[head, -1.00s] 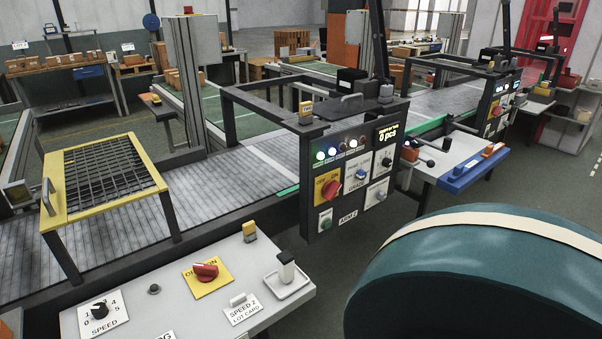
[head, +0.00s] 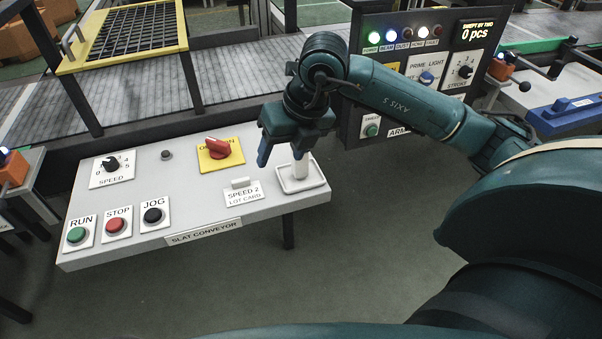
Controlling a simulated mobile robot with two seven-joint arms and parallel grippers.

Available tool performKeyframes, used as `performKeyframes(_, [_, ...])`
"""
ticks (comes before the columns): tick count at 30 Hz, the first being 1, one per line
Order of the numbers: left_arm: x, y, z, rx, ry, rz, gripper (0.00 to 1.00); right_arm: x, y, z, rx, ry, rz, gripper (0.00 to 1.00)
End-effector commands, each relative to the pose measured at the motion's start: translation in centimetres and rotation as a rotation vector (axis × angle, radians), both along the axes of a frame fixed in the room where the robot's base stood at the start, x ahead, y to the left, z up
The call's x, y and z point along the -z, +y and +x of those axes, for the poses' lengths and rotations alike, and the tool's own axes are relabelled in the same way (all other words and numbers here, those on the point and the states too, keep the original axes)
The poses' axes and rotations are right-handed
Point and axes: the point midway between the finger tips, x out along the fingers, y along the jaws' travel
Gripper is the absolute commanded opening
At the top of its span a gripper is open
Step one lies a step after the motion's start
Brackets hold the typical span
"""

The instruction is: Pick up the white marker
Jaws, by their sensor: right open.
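My right gripper (head: 281,156) is open and points down over the right end of the slat conveyor's grey control panel (head: 190,203). A white upright piece (head: 300,170), which looks like the marker, stands in a small white tray (head: 312,181) there. The gripper hides its top. It shows at the right-hand finger; I cannot tell whether they touch or whether it is between the fingers. My left gripper is not in view.
A red knob (head: 218,148) on a yellow plate stands left of the gripper. A speed dial (head: 111,164) and the run, stop and jog buttons (head: 117,225) are further left. An upright control box (head: 427,70) stands behind my right arm. The panel's front edge is clear.

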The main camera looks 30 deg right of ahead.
Motion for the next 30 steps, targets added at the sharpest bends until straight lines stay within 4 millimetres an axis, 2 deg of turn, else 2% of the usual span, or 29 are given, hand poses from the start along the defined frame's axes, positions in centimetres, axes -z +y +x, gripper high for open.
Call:
performKeyframes(1, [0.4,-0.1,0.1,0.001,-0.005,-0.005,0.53,-0.6,-2.3,0.7,0.059,-0.036,-0.087,0.58])
performKeyframes(3, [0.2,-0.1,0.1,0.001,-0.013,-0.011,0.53,-1.6,-4.6,1.1,0.129,-0.065,-0.174,0.58])
performKeyframes(6, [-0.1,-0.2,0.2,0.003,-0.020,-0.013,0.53,-2.0,-6.3,1.5,0.185,-0.085,-0.234,0.58])
performKeyframes(8, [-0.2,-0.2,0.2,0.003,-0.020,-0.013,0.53,-1.5,-6.6,1.8,0.197,-0.085,-0.246,0.58])
performKeyframes(15, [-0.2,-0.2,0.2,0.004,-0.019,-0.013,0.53,2.7,-6.9,3.4,0.194,-0.084,-0.243,0.58])
performKeyframes(25, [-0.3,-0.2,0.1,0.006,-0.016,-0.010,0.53,5.5,-7.1,4.5,0.191,-0.085,-0.242,0.58])
performKeyframes(30, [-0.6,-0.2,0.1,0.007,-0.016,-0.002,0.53,8.0,-7.1,5.3,0.192,-0.083,-0.242,0.58])
